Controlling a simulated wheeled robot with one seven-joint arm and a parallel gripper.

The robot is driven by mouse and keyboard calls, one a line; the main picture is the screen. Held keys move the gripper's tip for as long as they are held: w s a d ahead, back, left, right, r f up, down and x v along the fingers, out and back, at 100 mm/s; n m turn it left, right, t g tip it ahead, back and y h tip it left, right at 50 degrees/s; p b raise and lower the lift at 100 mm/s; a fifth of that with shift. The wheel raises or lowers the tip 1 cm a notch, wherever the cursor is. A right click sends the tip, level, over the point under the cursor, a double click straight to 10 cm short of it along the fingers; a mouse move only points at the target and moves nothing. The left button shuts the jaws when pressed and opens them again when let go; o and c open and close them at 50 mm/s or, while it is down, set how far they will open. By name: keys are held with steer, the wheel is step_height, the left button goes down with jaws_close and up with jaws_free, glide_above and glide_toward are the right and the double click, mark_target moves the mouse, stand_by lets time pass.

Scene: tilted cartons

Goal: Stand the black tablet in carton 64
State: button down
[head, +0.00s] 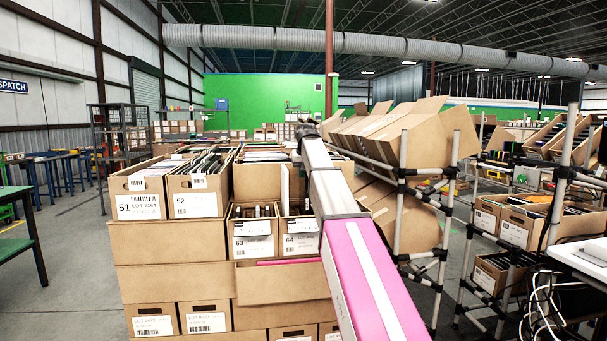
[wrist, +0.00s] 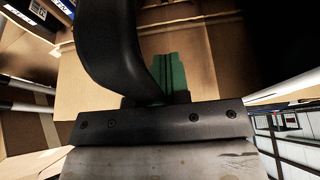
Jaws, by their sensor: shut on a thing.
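Carton 64 (head: 302,243) is a brown box with a white label in the middle stack in the head view, right of carton 63 (head: 253,240). My arm hides part of its right side. My gripper (head: 307,128) is small and dark at the far end of my arm, above and beyond the stack in the picture. In the wrist view a curved black finger crosses the upper left. A dark shape fills the upper right; it looks like the black tablet (wrist: 275,45), shut in my gripper, but its outline is unclear. Brown cardboard and a green piece (wrist: 169,72) show behind.
Cartons 51 (head: 138,206) and 52 (head: 195,204), packed with thin items, stand at the left of the stack. A rack of tilted cartons (head: 420,140) with grey posts stands close to the right of my arm. Open floor (head: 70,270) lies to the left.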

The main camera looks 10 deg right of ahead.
steer(key=c, duration=1)
jaws_free()
steer(key=v, duration=1)
steer(key=shift+s+r, duration=0.15)
steer(key=shift+r, duration=0.25)
step_height(320, 180, up, 7)
